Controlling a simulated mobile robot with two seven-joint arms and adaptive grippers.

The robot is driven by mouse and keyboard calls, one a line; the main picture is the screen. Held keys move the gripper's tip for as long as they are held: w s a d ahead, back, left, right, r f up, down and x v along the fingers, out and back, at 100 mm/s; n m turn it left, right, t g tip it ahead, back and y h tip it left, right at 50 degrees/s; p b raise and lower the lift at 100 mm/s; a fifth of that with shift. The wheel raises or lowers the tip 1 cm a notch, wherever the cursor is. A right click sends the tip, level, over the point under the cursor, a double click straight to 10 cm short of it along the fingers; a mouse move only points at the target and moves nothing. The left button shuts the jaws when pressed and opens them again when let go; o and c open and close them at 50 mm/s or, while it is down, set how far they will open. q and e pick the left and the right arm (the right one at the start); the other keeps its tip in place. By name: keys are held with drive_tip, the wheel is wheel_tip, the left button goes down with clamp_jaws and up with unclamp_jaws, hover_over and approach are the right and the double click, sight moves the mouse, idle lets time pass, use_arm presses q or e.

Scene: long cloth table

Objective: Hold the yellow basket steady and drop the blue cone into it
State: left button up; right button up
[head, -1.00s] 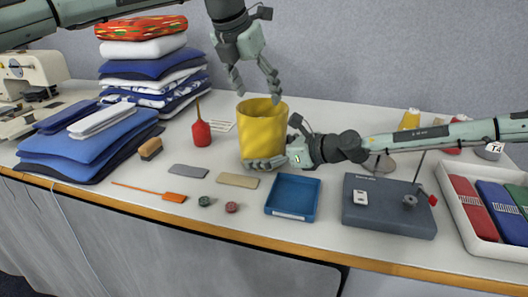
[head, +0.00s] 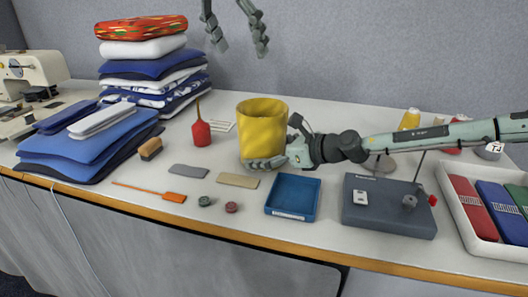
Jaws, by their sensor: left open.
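The yellow basket (head: 262,122) stands upright on the table, left of my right arm. My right gripper (head: 280,143) is at the basket's lower right side, with one finger across its front near the base and the other by its right side; it appears shut on the basket. My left gripper (head: 242,49) is above and behind the basket, against the grey wall, with its fingers apart and nothing between them. The blue cone is not visible; the inside bottom of the basket is hidden by its front wall.
Left stand folded cloth stacks (head: 150,70) and a red oil bottle (head: 201,131). In front lie a blue tray (head: 293,195), an orange tool (head: 174,197) and small spools. Right are a dark grey box (head: 388,215) with a thin rod and a white tray (head: 478,232) of coloured packs.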

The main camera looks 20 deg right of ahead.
drive_tip(key=o, duration=0.8)
drive_tip(key=shift+o, duration=0.2)
drive_tip(key=shift+s+d, duration=0.1)
drive_tip(key=v, duration=1)
drive_tip(key=shift+r, duration=0.25)
drive_tip(key=shift+v, duration=0.8)
drive_tip(key=shift+f, duration=0.2)
